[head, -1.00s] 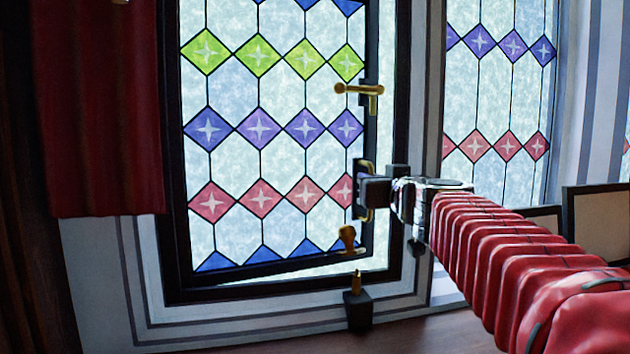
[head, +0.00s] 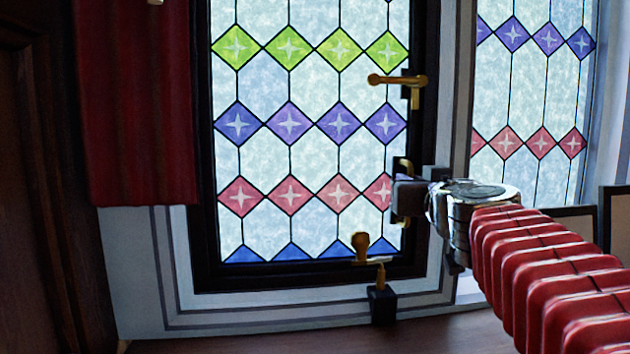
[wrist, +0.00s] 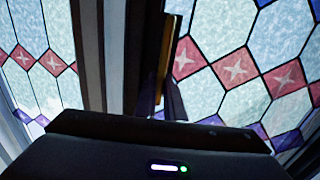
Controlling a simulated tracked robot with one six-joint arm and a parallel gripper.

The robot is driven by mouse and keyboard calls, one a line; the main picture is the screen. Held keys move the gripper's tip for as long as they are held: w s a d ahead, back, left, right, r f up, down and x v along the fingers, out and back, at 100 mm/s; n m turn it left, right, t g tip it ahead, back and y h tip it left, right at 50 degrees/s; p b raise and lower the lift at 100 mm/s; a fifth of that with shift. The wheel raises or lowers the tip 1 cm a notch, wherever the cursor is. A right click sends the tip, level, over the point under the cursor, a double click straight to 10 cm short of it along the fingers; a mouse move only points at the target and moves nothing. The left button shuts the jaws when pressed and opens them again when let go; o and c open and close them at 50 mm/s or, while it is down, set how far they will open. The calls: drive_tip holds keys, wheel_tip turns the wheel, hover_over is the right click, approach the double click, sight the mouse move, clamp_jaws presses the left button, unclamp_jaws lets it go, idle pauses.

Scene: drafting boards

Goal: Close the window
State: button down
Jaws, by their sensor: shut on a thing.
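The stained-glass window (head: 265,172) has a dark frame with green, purple, red and blue diamonds. Its sash now lies flush, or nearly so, in the surrounding frame, with no visible gap at the bottom. My gripper (head: 406,193) is shut on the brass pull handle (head: 403,164) at the sash's right edge. The wrist view also shows the brass handle (wrist: 167,55) at the fingers, which partly hide it. A brass lever handle (head: 398,80) above points left, roughly level. A brass stay (head: 362,250) with a knob sits at the sash's bottom edge.
A dark block with a brass pin (head: 382,303) stands on the sill just below the stay. A red curtain (head: 135,120) hangs at the left. A second stained-glass pane (head: 530,100) is at the right, with dark-edged boards (head: 575,222) below it.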

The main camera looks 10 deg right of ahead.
drive_tip(key=shift+s, duration=0.1)
drive_tip(key=c, duration=2.1)
unclamp_jaws()
drive_tip(key=shift+s, duration=0.1)
drive_tip(key=shift+s, duration=0.1)
drive_tip(key=v, duration=1.3)
drive_tip(key=shift+s, duration=0.35)
drive_tip(key=shift+a+f, duration=0.1)
